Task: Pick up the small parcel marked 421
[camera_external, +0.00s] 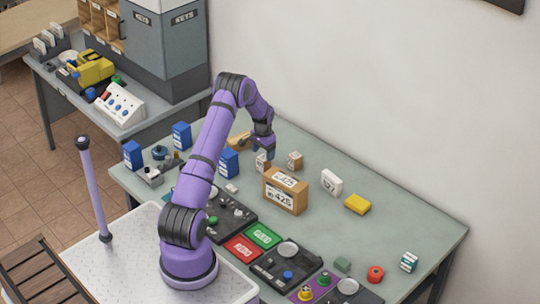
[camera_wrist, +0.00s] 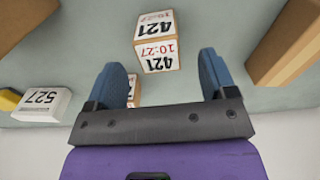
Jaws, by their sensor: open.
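The small parcel marked 421 (camera_wrist: 157,50) is a little box with white labels on its top and one side, reading 421 and 10:27. In the external view the small parcel (camera_external: 262,163) stands on the table just below my gripper (camera_external: 268,150). In the wrist view my gripper (camera_wrist: 162,66) is open, its two blue fingers wide apart. The parcel shows between and beyond the fingertips, not held. A second small box (camera_wrist: 133,90) is partly hidden behind the left finger; it appears as a small brown box (camera_external: 295,160) in the external view.
A larger brown parcel marked 425 (camera_external: 286,192) stands close in front. A white box marked 527 (camera_wrist: 42,104) and a yellow block (camera_external: 357,204) lie beyond it. A brown item (camera_wrist: 290,42) is on the other side. Blue boxes (camera_external: 229,163) stand left. The wall is behind.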

